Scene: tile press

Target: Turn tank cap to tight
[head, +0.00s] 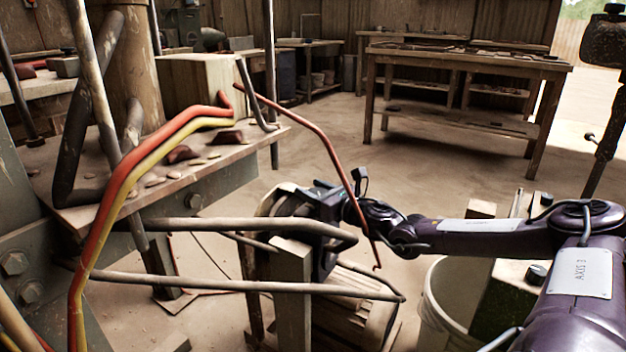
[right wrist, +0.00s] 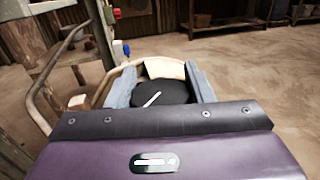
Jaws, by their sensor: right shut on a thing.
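A round black cap (right wrist: 178,94) with a white line across its top shows in the right wrist view. The line slants up to the right. My right gripper (right wrist: 158,76) is shut on the cap, with one grey finger on each side of it. In the head view my right gripper (head: 318,203) is low in the middle, behind the bent metal rails, and the cap cannot be made out there. A pale rounded rim, perhaps the tank's, curves behind the cap in the right wrist view. A tight mark cannot be made out. My left gripper is not in view.
Bent metal rails (head: 250,226) and a thin red rod (head: 318,132) cross in front of my right gripper. The press bench (head: 226,158) stands at left with red and yellow pipes. A whitish bucket (head: 440,310) is below my right arm. The floor behind is open.

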